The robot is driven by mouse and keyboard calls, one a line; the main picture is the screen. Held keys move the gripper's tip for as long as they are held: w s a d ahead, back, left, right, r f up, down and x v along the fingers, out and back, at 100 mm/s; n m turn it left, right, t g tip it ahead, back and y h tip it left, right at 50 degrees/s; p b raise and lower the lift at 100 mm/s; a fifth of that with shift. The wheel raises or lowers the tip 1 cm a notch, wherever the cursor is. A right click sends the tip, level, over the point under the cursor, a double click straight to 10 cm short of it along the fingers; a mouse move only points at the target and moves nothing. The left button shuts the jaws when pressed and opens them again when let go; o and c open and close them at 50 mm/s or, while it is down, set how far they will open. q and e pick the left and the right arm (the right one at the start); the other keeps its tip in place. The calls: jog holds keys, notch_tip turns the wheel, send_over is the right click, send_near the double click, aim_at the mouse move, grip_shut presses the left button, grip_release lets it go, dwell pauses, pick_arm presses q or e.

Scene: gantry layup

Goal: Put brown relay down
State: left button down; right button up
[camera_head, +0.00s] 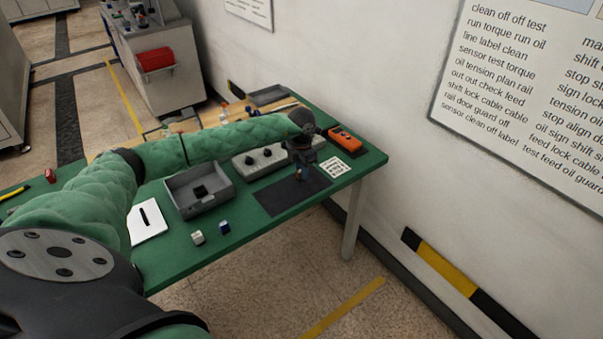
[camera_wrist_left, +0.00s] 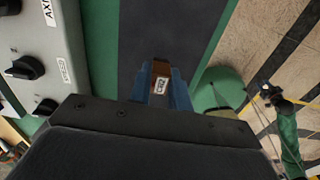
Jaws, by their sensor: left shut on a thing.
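The brown relay (camera_wrist_left: 161,70) has a white label and sits between the blue fingertips of my left gripper (camera_wrist_left: 162,88), which is shut on it. In the head view my left gripper (camera_head: 299,176) points down low over the dark mat (camera_head: 272,201) on the green table; the relay is too small there to make out clearly. The dark mat also fills the middle of the wrist view (camera_wrist_left: 165,30). I cannot tell whether the relay touches the mat. My right gripper (camera_wrist_left: 271,93) seems to show small at the wrist view's right, its jaws unclear.
A grey box with knobs (camera_head: 245,166) stands left of the mat. A grey tray (camera_head: 182,204) holds a dark block. An orange device (camera_head: 345,139) and a printed card (camera_head: 334,167) lie behind.

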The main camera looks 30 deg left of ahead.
pick_arm(q)
jog(key=shift+f+p, duration=0.45)
jog(key=shift+f, duration=0.8)
pick_arm(e)
jog(key=shift+s+d+f, duration=0.15)
jog(key=shift+d+f, duration=0.1)
jog(key=shift+f, duration=0.5)
jog(key=shift+s+d+f, duration=0.15)
jog(key=shift+d+f, duration=0.05)
jog(key=shift+f, duration=0.55)
pick_arm(q)
jog(key=shift+f, duration=0.2)
pick_arm(e)
jog(key=shift+a+r, duration=0.1)
jog(key=shift+r, duration=0.2)
pick_arm(q)
jog(key=c, duration=1.3)
grip_release()
pick_arm(e)
jog(key=shift+s+r, duration=0.1)
pick_arm(q)
jog(key=shift+r, duration=0.2)
